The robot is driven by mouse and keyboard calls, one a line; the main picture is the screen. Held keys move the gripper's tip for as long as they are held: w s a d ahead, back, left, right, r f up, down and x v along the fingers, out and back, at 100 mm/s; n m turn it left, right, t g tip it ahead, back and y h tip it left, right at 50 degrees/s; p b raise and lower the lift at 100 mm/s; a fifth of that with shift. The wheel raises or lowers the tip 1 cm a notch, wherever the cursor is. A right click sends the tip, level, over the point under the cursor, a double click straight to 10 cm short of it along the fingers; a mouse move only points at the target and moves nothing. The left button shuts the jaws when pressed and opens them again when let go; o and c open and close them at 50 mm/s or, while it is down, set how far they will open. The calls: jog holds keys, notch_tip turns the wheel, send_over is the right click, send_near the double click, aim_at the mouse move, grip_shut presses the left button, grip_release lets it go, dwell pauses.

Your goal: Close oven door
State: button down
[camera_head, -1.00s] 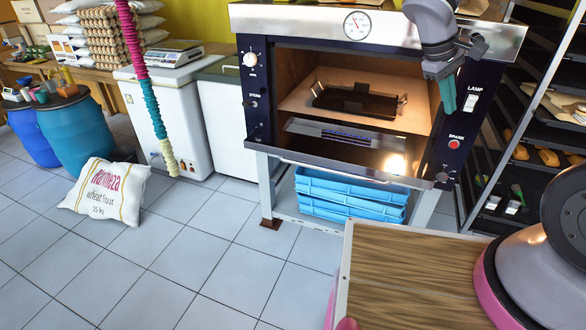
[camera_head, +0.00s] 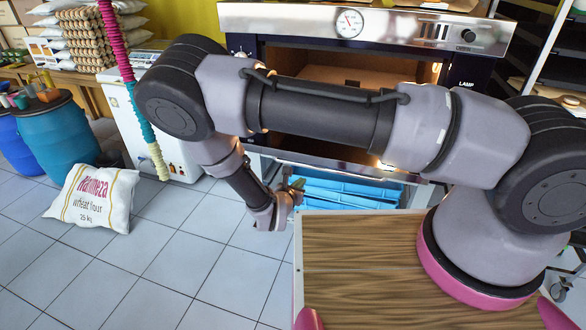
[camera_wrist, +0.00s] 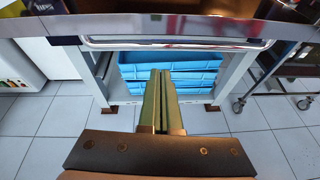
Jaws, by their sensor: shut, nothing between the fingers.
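The oven (camera_head: 400,24) stands at the back with its chamber open. Its door (camera_wrist: 180,18) is folded down, seen from its front edge in the wrist view, with a metal bar handle (camera_wrist: 180,44) along that edge. In the head view my arm covers most of the door. My gripper (camera_head: 294,188) is low in front of the oven, left of my wooden top. In the wrist view my gripper (camera_wrist: 161,74) has its two green fingers together and empty. The fingertips appear just below the handle in the picture, not visibly touching it.
Blue crates (camera_wrist: 170,70) sit on the stand under the oven. A flour sack (camera_head: 94,197) lies on the floor at left, near blue barrels (camera_head: 59,137). A wheeled rack (camera_wrist: 297,70) stands to the right. Tiled floor at front left is clear.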

jog(key=w+d+n, duration=0.1)
jog(key=w, duration=0.7)
jog(key=shift+w+d+f+t+y, duration=0.3)
jog(key=shift+d+f+y, duration=0.05)
jog(key=shift+f+y, duration=0.05)
dwell(0.3)
